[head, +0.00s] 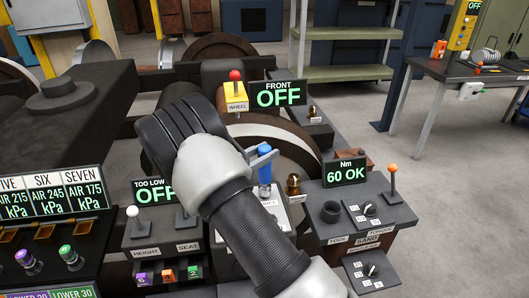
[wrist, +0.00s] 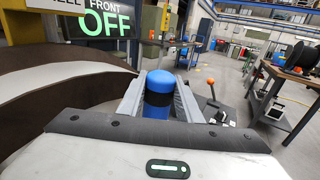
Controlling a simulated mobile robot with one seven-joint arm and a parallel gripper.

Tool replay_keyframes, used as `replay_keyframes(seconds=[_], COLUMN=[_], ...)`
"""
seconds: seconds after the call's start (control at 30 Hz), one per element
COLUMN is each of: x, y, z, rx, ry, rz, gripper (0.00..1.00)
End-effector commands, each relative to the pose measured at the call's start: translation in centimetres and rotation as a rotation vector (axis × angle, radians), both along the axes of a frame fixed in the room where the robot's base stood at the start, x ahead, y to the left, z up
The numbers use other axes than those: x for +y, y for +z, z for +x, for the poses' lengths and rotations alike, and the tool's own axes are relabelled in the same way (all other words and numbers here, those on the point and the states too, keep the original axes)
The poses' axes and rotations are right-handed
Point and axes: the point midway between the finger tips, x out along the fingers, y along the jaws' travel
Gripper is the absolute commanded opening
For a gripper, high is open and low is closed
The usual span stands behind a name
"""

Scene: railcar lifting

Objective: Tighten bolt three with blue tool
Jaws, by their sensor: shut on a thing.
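My gripper (head: 263,163) is shut on the blue tool (head: 265,174), which stands roughly upright above a light plate (head: 273,212) in the head view. The wrist view shows the tool's blue cap and dark band (wrist: 158,95) between the two grey fingers. Its lower end is hard to make out, and my arm covers part of the plate. I cannot tell which bolt is bolt three, or whether the tool touches one. The torque display (head: 346,172) reads "Nm 60 OK". The round holder marked TOOL (head: 330,210) looks empty.
An amber lamp (head: 293,185) stands close right of the tool. An orange-knobbed lever (head: 392,180) and a torque dial (head: 370,209) are further right. The FRONT display (head: 278,95) reads OFF, beside the yellow WHEEL lever box (head: 236,97). Open floor lies to the right.

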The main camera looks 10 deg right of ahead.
Motion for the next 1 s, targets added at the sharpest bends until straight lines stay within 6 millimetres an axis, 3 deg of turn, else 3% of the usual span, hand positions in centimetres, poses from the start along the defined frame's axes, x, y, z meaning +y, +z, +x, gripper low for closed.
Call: replay_keyframes(seconds=[1.0], x=[-0.02], y=[-0.56], z=[0.03], rx=[-0.002], ry=[0.000], rz=[-0.001], gripper=[0.01])
